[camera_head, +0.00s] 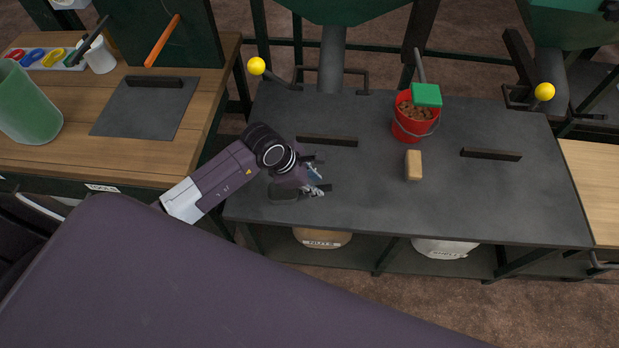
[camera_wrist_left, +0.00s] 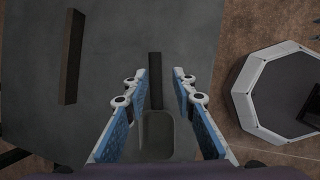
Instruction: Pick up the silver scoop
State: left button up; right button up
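The silver scoop (camera_wrist_left: 157,134) shows in the left wrist view as a grey bowl with a dark straight handle pointing up the picture. It appears to lie on the dark table top. My left gripper (camera_wrist_left: 158,98) is open, with one blue-padded finger on each side of the scoop and gaps between. In the head view my left gripper (camera_head: 314,180) is low over the left part of the table, and the scoop is largely hidden or hard to separate from the dark gripper parts. My right gripper is not in view.
The dark table (camera_head: 370,205) holds a black bar (camera_head: 327,140), another black bar (camera_head: 491,154), a tan block (camera_head: 413,166) and a red bucket (camera_head: 411,126) with brown contents and a green object on it. A wooden bench (camera_head: 150,155) stands to the left. The table's front is clear.

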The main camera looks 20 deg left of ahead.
aim_at(320, 188)
pick_arm(q)
jog(key=shift+w+a+f, duration=0.1)
jog(key=shift+w+f, duration=0.1)
jog(key=shift+f, duration=0.25)
jog(key=shift+w+a+f, duration=0.1)
jog(key=shift+w+f, duration=0.1)
jog(key=shift+f, duration=0.25)
jog(key=shift+w+d+f, duration=0.1)
jog(key=shift+d+f, duration=0.05)
jog(key=shift+f, duration=0.1)
jog(key=x, duration=0.3)
jog(key=shift+w+f+p, duration=0.1)
jog(key=shift+f+p, duration=0.15)
jog(key=shift+p, duration=0.15)
jog(key=shift+w+d+f, duration=0.1)
jog(key=shift+w+f, duration=0.15)
jog(key=shift+f, duration=0.3)
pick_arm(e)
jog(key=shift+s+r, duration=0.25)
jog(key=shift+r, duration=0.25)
pick_arm(q)
grip_shut()
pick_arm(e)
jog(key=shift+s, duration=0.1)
